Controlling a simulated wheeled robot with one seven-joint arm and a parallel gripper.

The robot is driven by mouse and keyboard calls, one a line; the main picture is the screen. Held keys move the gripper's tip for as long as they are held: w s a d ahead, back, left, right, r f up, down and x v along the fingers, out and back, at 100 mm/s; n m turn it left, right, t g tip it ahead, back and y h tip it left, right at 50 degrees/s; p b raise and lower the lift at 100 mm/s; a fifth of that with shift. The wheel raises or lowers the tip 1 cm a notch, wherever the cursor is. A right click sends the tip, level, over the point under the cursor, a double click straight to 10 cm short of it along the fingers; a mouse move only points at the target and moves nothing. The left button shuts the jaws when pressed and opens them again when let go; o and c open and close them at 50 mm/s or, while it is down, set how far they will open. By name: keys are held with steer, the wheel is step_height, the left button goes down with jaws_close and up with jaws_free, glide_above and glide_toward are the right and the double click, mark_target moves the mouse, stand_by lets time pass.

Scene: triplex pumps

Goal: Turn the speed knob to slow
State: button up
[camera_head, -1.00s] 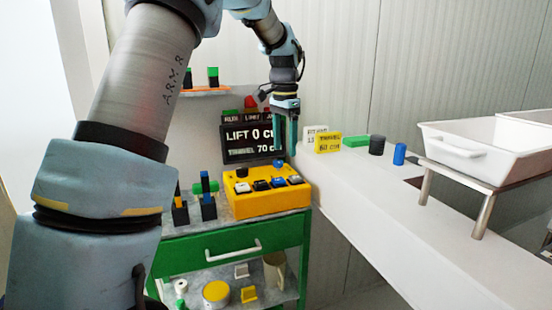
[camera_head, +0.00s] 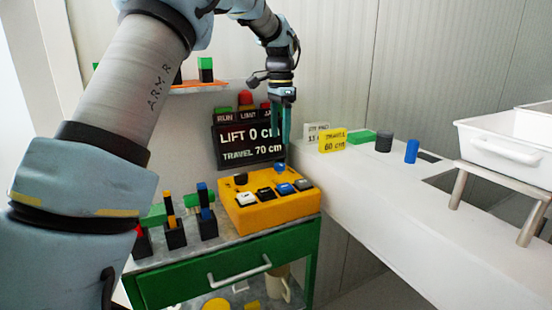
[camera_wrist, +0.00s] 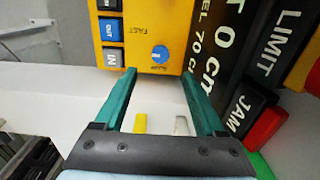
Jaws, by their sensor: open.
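The yellow control box (camera_head: 268,212) sits on the bench top. The speed knob is the small round blue knob (camera_head: 280,167) at its back right. In the wrist view, the blue knob (camera_wrist: 160,54) shows beside the word FAST; another small label next to it is too blurred to read. My gripper (camera_head: 281,141) hangs above the box near the knob, fingers pointing down. In the wrist view, my gripper (camera_wrist: 159,74) is open and empty, with the knob just beyond and between its two green fingertips. I cannot tell whether they touch anything.
A dark knob (camera_head: 240,179) and several push buttons share the box. The display (camera_head: 250,142), reading LIFT 0 cm and TRAVEL 70 cm, stands behind it. Levers (camera_head: 174,232) stand at the left. A white ledge (camera_head: 375,200) with a yellow sign (camera_head: 332,141) lies to the right.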

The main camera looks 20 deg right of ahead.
mark_target(280, 164)
step_height(280, 164, down, 9)
steer(key=shift+r+p, duration=0.1)
steer(key=shift+p, duration=0.65)
steer(key=shift+c, duration=0.2)
jaws_close()
